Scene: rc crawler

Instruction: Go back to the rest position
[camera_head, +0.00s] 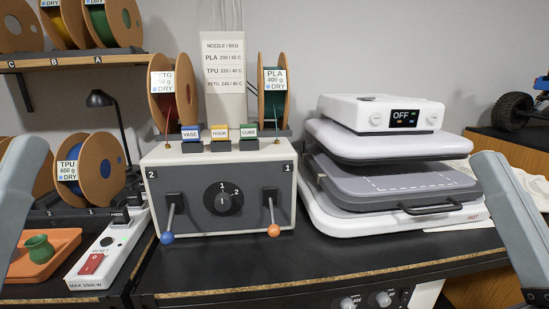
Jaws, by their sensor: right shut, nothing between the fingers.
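My right arm (510,215) shows as a grey link at the right edge, in front of the heat press. Only a dark part at its lower end, by my right gripper (538,297), shows in the bottom right corner. The gripper is shut and empty, with its fingers mostly out of the frame. My left arm (18,195) shows as a grey link at the left edge; its gripper is out of view. Neither arm touches anything that I can see.
A control box (222,165) with two levers and spools stands mid-bench. A heat press (390,170) reading OFF stands right of it. A power strip (105,250) and an orange tray (55,245) with a green pot are at left. The bench front (330,265) is clear.

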